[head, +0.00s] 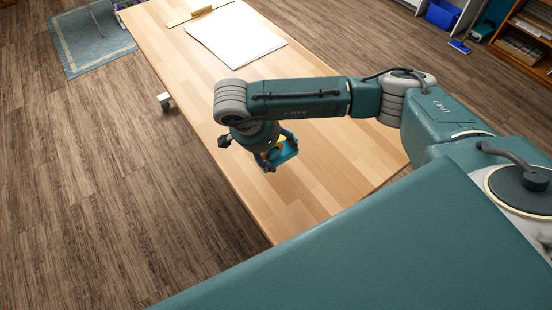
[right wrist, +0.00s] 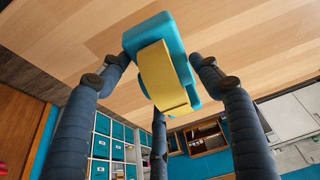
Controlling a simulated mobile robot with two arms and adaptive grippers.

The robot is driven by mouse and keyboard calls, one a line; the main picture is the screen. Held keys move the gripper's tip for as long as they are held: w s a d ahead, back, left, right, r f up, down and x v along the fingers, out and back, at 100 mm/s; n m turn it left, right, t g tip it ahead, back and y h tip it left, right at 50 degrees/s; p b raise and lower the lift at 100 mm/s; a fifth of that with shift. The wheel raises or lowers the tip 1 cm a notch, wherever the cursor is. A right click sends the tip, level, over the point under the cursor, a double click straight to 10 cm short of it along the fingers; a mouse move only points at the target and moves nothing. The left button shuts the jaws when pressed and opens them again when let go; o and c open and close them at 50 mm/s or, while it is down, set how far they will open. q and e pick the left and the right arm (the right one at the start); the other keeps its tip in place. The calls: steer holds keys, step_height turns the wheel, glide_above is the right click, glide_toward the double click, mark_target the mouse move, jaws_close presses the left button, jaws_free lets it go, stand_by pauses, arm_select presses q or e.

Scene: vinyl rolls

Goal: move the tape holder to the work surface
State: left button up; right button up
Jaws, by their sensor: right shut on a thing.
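The tape holder (head: 287,153) is a teal block with a yellow roll or band on it. In the right wrist view the tape holder (right wrist: 163,58) sits between my dark blue fingers, its yellow part facing the camera. My right gripper (head: 276,150) is shut on it, over the left part of the wooden work surface (head: 325,160). I cannot tell whether the holder touches the surface or hangs just above it. My left gripper is not in view.
White sheets (head: 236,35) lie on the table's far part, with a yellowish ruler-like strip (head: 199,14) behind them. The table's left edge is close to my gripper. The wood between the gripper and the sheets is clear. Shelves (head: 525,40) stand far right.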

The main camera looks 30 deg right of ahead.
step_height(320, 180, down, 6)
steer(key=shift+f+p, duration=0.1)
steer(key=shift+p, duration=0.4)
steer(key=shift+f, duration=0.1)
steer(key=shift+f, duration=0.2)
steer(key=o, duration=1.5)
steer(key=shift+r, duration=0.15)
